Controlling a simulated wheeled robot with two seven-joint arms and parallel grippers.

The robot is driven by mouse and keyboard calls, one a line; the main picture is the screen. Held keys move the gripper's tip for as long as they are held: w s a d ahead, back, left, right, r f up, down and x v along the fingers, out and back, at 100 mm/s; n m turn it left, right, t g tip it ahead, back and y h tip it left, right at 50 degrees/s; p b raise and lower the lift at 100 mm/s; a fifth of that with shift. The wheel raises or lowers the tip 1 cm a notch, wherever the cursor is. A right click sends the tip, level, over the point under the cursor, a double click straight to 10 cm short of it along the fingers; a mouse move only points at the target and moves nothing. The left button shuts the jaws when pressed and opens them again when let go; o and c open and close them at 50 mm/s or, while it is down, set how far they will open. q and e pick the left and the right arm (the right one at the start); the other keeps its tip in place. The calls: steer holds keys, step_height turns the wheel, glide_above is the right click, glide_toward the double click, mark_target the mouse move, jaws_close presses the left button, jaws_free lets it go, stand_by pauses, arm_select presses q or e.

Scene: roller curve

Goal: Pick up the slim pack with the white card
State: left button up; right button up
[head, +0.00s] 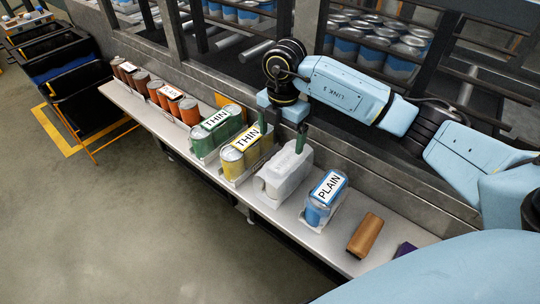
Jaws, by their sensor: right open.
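Two packs of cans carry cards reading THIN: a green pack (230,111) with a white card (215,118), and a yellow pack (232,162) with a pale card (247,139). Both stand upright on the long grey shelf (255,204). My right gripper (281,134) is open, its dark green fingers pointing down. It hangs by the yellow pack's right side and over the back of a whitish pack (283,176). I cannot tell whether a finger touches either pack. My left gripper is out of view.
A blue pack (317,214) with a white card reading PLAIN stands to the right, then a brown block (365,235) and a purple item (404,250). Orange packs (188,111) and brown packs (139,82) stand to the left. A metal ledge runs behind the shelf.

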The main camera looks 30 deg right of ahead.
mark_target(284, 162)
steer(key=shift+w+d+f, duration=0.1)
steer(key=shift+d+f, duration=0.05)
steer(key=shift+f, duration=0.05)
steer(key=f, duration=0.4)
steer(key=s+f, duration=0.1)
steer(key=f, duration=0.1)
steer(key=shift+f+p, duration=0.3)
steer(key=shift+s+d+f, duration=0.15)
steer(key=shift+d+f, duration=0.05)
steer(key=shift+f, duration=0.75)
steer(key=f, duration=0.3)
steer(key=shift+d+f+p, duration=0.25)
steer(key=shift+p, duration=0.1)
steer(key=shift+f, duration=0.2)
steer(key=c, duration=1.6)
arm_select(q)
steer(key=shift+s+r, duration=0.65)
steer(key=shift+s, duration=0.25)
arm_select(e)
steer(key=shift+r, duration=0.1)
